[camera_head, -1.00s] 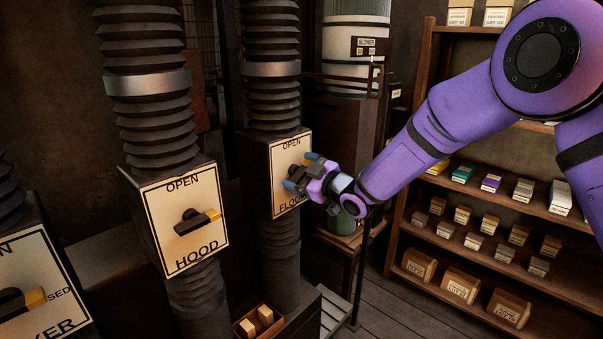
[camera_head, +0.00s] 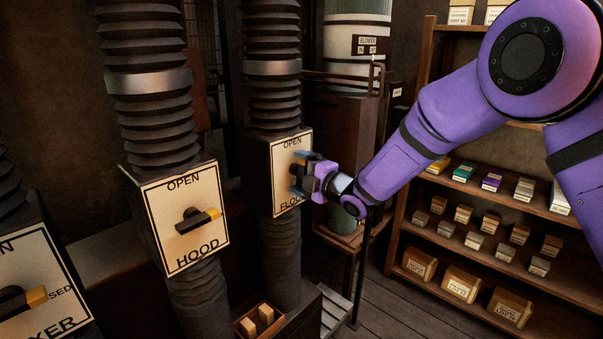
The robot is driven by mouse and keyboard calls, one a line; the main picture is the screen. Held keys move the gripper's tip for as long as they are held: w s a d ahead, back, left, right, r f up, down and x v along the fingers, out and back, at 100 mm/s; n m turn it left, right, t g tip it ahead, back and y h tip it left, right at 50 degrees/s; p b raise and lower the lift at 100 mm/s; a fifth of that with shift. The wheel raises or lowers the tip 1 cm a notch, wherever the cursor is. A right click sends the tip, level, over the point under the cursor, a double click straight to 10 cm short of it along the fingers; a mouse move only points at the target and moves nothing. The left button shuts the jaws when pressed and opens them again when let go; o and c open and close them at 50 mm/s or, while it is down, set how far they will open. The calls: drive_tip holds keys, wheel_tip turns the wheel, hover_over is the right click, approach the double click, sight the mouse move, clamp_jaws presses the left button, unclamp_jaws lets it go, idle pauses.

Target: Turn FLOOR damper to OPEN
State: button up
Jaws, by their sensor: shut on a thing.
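The FLOOR damper plate (camera_head: 283,157) is a cream panel on a dark box around the right-hand duct. It reads OPEN at the top and FLOOR at the bottom, the last letters partly covered. My gripper (camera_head: 300,174) is at the middle of this plate and is shut on the FLOOR damper handle. The handle is mostly hidden by the fingers, so its exact angle cannot be told. One finger sits above the other, the upper one near the OPEN word.
The HOOD damper (camera_head: 158,235) is to the left, its yellow-tipped handle (camera_head: 196,220) pointing right. Another damper plate (camera_head: 60,318) is at the lower left. A wooden box (camera_head: 245,327) stands below. Shelves of cartons (camera_head: 470,214) fill the right side. A blower drum (camera_head: 355,45) stands behind.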

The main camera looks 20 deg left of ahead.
drive_tip(key=shift+f+n, duration=0.15)
drive_tip(key=shift+n, duration=0.65)
drive_tip(key=o, duration=0.6)
drive_tip(key=shift+o, duration=0.2)
drive_tip(key=v, duration=1)
drive_tip(key=shift+s+d, duration=0.2)
drive_tip(key=shift+d, duration=0.15)
